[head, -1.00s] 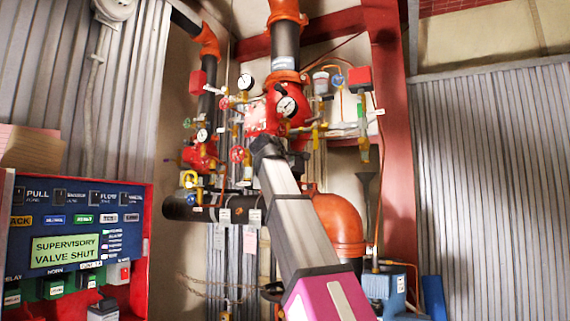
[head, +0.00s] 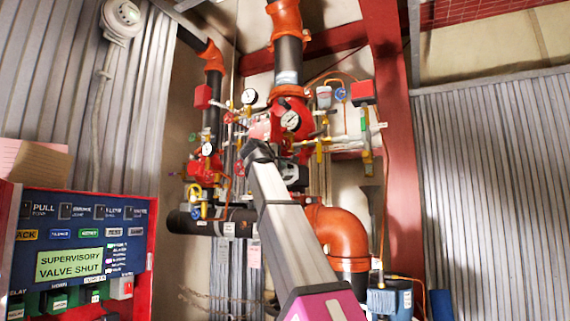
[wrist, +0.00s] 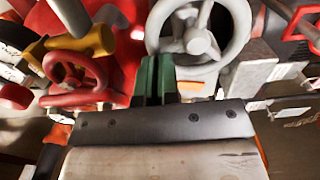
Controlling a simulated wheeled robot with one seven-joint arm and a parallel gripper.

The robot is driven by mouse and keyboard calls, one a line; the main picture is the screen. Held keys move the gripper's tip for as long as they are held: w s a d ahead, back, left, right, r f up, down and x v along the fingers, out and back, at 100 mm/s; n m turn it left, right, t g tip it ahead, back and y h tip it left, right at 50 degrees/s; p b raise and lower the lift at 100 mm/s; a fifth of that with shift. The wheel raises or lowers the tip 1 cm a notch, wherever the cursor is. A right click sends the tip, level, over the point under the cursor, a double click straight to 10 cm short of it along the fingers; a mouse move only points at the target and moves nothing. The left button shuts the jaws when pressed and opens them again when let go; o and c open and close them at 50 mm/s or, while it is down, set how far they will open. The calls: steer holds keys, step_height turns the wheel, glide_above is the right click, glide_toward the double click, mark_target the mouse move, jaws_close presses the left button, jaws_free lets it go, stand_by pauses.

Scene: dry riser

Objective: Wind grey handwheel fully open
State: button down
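The grey handwheel (wrist: 238,30) is at the top middle of the wrist view, with its hub and spokes facing me. Its upper part is cut off by the frame edge. My gripper (wrist: 157,62) has two green fingers close together with only a thin gap between them. The fingertips are at the lower left of the wheel's rim; I cannot tell whether they touch it, and I see nothing clearly held between them. In the head view my arm reaches up to the red valve assembly (head: 262,128) and hides the handwheel.
A smaller red handwheel (wrist: 75,75) is close on the left in the wrist view, beside a yellow fitting (wrist: 95,40). A red-edged part (wrist: 303,28) is at right. The alarm panel (head: 75,250) reads "SUPERVISORY VALVE SHUT". An orange pipe elbow (head: 340,232) is right of my arm.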

mark_target(294, 178)
steer(key=f, duration=0.2)
steer(key=d+f, duration=0.1)
steer(key=f, duration=0.2)
steer(key=s+d+f, duration=0.1)
steer(key=f, duration=0.1)
steer(key=shift+f, duration=0.35)
steer(key=shift+s+d+r, duration=0.3)
steer(key=shift+d, duration=0.3)
steer(key=shift+s+d+r, duration=0.2)
steer(key=shift+d+r, duration=0.15)
steer(key=shift+d, duration=0.05)
steer(key=shift+s+a, duration=0.1)
steer(key=shift+s, duration=0.35)
steer(key=shift+v, duration=1.55)
steer(key=shift+w+a+r, duration=0.1)
steer(key=shift+a+r, duration=0.05)
